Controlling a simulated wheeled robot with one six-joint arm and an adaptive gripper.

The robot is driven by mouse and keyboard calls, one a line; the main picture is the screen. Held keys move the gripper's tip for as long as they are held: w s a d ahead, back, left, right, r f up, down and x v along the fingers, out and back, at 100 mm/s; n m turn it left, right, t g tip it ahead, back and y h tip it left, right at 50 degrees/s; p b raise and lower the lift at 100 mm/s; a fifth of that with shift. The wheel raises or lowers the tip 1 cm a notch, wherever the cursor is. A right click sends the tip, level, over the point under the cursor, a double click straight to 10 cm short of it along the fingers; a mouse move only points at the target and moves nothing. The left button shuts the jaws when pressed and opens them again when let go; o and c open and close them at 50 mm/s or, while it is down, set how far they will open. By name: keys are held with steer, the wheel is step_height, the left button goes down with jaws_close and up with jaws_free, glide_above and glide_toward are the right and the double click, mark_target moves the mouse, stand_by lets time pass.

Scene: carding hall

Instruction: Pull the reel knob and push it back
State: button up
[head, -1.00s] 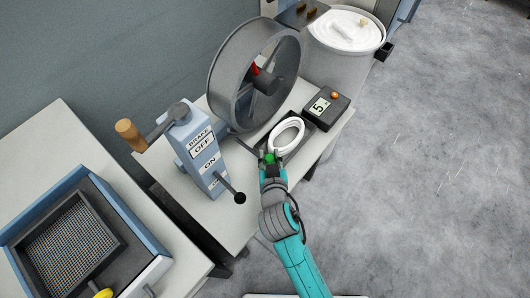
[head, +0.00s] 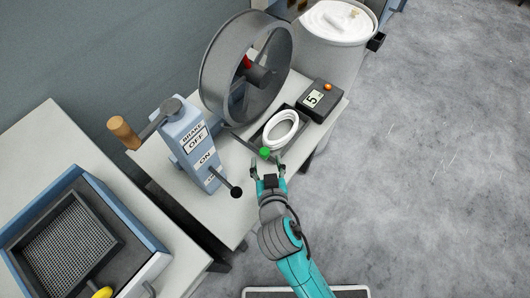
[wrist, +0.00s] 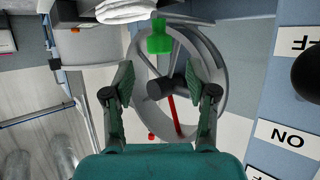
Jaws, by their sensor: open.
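A small green knob (head: 265,152) stands out at the table's front edge, in front of the large grey reel (head: 205,88). A dark rod seems to run from the reel's side toward it. My gripper (head: 268,166) is open, its two fingers spread just short of the knob and empty. In the wrist view the green knob (wrist: 159,38) is ahead of and above the fingertips, centred between the fingers (wrist: 160,85). The reel (wrist: 218,112) fills the background there, with its dark hub and a red spoke. Whether a finger touches the knob cannot be told.
A brake box (head: 180,128) with a wooden-handled crank and a black-ball lever stands left of the reel. A tray (head: 256,136) with a white coil and a dark display box (head: 318,99) reading 5 lie to the right. Open floor lies further right.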

steer(key=v, duration=0.6)
stand_by(0.5)
